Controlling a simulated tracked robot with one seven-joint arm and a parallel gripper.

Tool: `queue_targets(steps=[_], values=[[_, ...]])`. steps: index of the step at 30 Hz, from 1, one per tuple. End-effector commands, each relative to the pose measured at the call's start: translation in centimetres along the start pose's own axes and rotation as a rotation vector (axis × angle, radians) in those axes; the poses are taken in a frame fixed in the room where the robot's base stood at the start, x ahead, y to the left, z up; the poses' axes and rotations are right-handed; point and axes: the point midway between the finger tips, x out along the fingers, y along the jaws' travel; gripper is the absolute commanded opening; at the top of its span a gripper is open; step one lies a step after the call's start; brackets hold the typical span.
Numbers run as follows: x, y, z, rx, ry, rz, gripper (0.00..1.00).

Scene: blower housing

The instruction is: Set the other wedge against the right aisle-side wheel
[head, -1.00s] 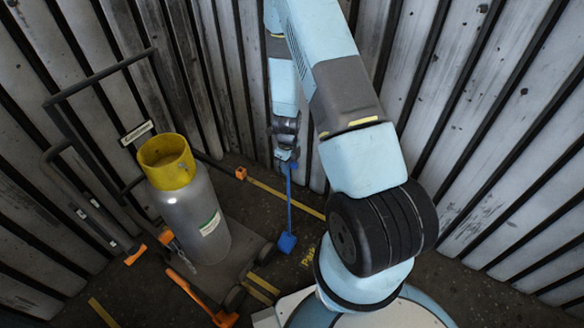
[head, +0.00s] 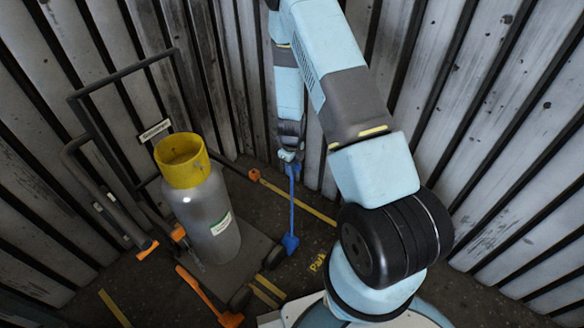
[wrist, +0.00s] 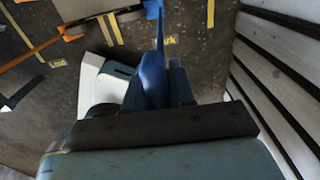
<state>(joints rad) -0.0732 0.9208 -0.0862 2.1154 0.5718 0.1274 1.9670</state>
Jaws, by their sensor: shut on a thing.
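My gripper (head: 290,156) is shut on the upper end of the long handle of a blue wedge (head: 290,243). The handle hangs nearly upright, and the wedge is low by the floor, just right of the trolley's right wheel (head: 274,257). I cannot tell whether wedge and wheel touch. In the wrist view the blue handle (wrist: 153,75) runs between my fingers. An orange wedge (head: 231,319) with a long orange handle lies by the trolley's other visible wheel (head: 240,298), at the bottom of the head view.
The dark trolley (head: 252,247) carries a grey cylinder (head: 208,215) with a yellow collar. An orange-ended bar (head: 253,175) stands out behind it. Yellow lines (head: 310,208) mark the floor. Ribbed walls (head: 510,130) close in on the sides and back.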

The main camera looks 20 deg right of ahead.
Motion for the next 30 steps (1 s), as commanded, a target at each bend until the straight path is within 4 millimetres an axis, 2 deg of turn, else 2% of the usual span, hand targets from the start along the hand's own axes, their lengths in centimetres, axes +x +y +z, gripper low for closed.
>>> queue_targets(steps=[21,30], values=[[1.4,2.8,0.0,-0.002,0.001,0.003,0.00],[1.6,3.2,0.0,-0.001,0.001,0.003,0.00]])
